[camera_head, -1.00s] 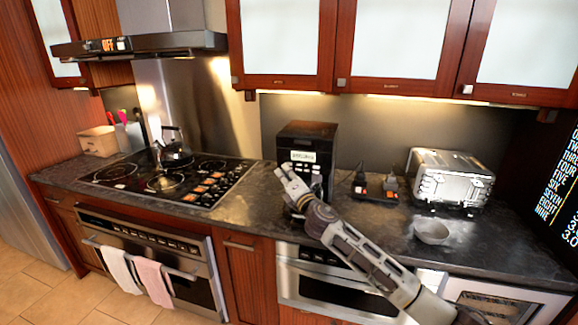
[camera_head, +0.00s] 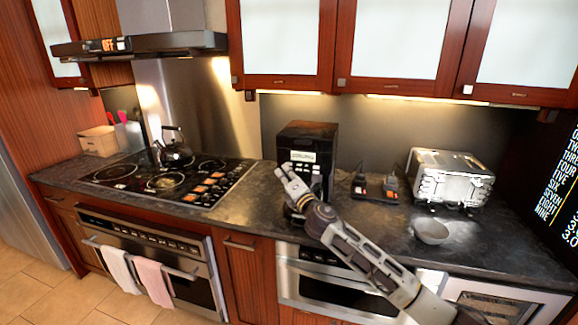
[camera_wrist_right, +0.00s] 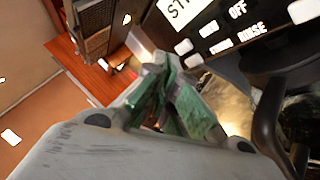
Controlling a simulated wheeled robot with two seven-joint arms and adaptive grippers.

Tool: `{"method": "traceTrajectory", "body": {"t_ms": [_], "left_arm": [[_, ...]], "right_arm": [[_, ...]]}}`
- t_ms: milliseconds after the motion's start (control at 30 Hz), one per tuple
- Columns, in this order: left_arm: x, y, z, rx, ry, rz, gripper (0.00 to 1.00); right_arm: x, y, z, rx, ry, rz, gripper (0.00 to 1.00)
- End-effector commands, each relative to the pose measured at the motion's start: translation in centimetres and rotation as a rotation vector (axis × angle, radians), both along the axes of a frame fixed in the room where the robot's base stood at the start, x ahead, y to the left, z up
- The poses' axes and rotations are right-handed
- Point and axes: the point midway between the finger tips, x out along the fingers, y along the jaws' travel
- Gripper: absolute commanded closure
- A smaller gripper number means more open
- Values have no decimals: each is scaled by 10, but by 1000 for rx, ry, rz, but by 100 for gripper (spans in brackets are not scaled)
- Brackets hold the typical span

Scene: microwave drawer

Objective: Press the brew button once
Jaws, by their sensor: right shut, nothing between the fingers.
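The black coffee machine (camera_head: 307,140) stands on the counter against the back wall, with a pale display and buttons on its front. In the right wrist view its front panel (camera_wrist_right: 222,30) is close, at the upper right, with white buttons labelled OFF and RINSE; I cannot read a brew label. My right gripper (camera_head: 283,168) is shut and empty in front of the machine, just left of its front panel. In the wrist view the green fingertips (camera_wrist_right: 178,85) are together, below and left of the buttons. I cannot tell whether they touch the machine. My left gripper is out of view.
A silver toaster (camera_head: 450,180), a grey bowl (camera_head: 431,232) and a small dark rack (camera_head: 376,190) stand right of the machine. The cooktop (camera_head: 165,180) with a kettle (camera_head: 173,150) is to the left. Cabinets (camera_head: 390,45) hang above the counter.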

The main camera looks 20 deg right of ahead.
Motion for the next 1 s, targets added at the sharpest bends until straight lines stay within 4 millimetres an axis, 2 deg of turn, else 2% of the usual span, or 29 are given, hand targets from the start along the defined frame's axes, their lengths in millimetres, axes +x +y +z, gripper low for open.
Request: {"method": "traceTrajectory", "body": {"t_ms": [1000], "left_arm": [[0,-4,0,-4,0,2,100]], "right_arm": [[8,-6,1,0,0,-1,100]]}}
